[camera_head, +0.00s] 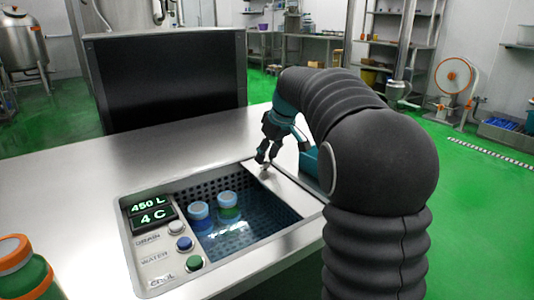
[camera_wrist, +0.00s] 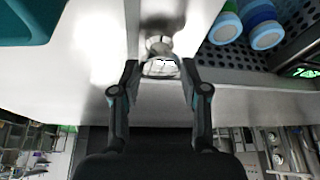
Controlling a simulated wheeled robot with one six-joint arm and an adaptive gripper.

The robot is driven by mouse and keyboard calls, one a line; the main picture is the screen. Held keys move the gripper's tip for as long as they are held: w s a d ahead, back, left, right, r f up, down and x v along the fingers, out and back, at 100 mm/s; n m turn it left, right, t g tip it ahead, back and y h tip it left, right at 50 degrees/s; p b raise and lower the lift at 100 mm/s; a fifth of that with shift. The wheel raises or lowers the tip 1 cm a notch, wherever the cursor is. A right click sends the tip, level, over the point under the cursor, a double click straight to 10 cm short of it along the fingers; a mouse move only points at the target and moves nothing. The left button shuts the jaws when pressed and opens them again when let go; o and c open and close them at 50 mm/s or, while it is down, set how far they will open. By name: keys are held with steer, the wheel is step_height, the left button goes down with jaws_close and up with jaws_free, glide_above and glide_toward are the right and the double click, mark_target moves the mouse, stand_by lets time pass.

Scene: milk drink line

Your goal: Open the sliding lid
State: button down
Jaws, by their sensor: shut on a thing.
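The sliding lid (camera_head: 284,192) is a pale metal panel over the far right end of the sunken basin (camera_head: 245,236). The rest of the basin is uncovered. The lid has a small round knob, which shows in the wrist view (camera_wrist: 158,45). My gripper (camera_head: 262,162) is above the lid, with its fingers down at the knob. In the wrist view my gripper (camera_wrist: 161,68) is closed on the knob, one fingertip on each side. The knob is mostly hidden by the fingers in the head view.
Two blue-capped bottles (camera_head: 200,212) (camera_head: 228,203) stand in the basin. A control panel (camera_head: 165,240) with lit displays and buttons lines its left side. An orange-capped green bottle (camera_head: 22,270) stands at the near left. A black screen-like box (camera_head: 170,80) stands behind the counter.

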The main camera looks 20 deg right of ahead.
steer(key=c, duration=0.6)
jaws_free()
steer(key=v, duration=1.2)
steer(key=shift+d, duration=0.1)
steer(key=shift+s+d+f, duration=0.1)
